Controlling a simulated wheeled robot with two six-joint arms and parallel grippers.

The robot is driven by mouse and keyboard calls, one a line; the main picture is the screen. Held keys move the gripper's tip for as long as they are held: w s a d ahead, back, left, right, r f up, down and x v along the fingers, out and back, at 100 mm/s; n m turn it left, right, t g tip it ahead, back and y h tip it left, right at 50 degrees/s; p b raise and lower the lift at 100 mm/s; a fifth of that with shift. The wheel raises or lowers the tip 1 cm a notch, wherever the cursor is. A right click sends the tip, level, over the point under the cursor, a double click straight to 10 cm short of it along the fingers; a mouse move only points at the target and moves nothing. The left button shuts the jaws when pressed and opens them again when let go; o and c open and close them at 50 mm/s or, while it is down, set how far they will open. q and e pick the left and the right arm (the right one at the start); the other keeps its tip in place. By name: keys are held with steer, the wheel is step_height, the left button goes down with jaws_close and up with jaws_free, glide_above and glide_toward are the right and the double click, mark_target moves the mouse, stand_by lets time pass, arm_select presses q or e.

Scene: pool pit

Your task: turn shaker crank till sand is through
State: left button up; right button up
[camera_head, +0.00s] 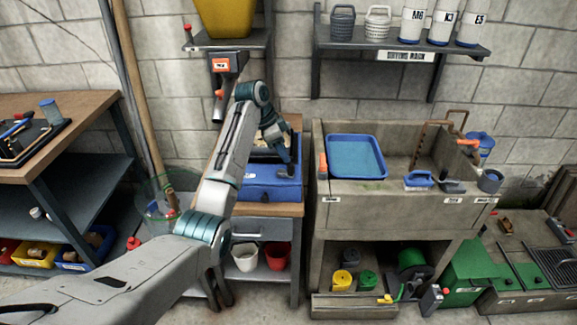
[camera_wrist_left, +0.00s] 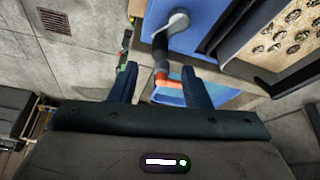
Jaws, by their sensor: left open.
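The blue shaker (camera_head: 262,190) stands on a small wooden-topped bench in the middle of the head view, with pale, grainy material (camera_head: 262,155) in its top. My right gripper is out of view.
A stone sink (camera_head: 340,225) with a blue basin (camera_head: 356,157) stands to the right. White and red buckets (camera_head: 276,258) sit under the shaker bench. A yellow hopper (camera_head: 225,18) hangs above on a shelf. A wooden workbench (camera_head: 85,110) stands left.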

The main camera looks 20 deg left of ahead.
mark_target(291, 165)
arm_select(q)
steer(key=x, duration=0.7)
steer(key=shift+p, duration=0.35)
jaws_close()
